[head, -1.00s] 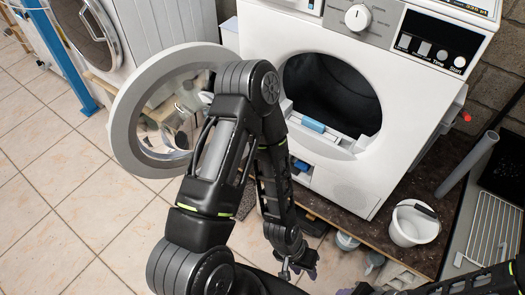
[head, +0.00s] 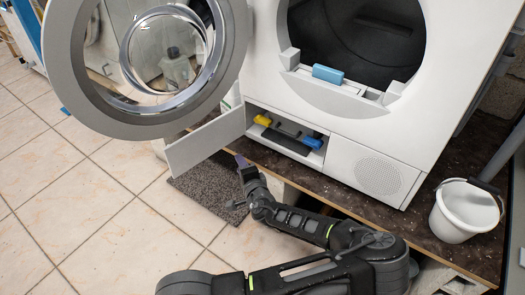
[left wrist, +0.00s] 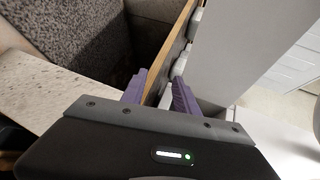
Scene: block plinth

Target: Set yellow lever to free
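The yellow lever (head: 262,120) sits at the left end of a low open compartment in the front of the white dryer (head: 350,150). A blue lever (head: 312,142) sits at the compartment's right end, with a dark bar between them. The compartment's flap (head: 206,140) hangs open to the left. My left gripper (head: 241,162), with purple fingertips, is below and left of the yellow lever, apart from it. In the left wrist view the gripper (left wrist: 158,82) has its fingers apart with nothing held; I cannot make out the levers there. My right gripper is out of view.
The dryer's round door (head: 75,75) stands open at upper left. A blue latch piece (head: 328,73) is at the drum opening. A white bucket (head: 465,212) stands at right on the dark plinth top. A grey mat (head: 208,190) lies on the tiled floor.

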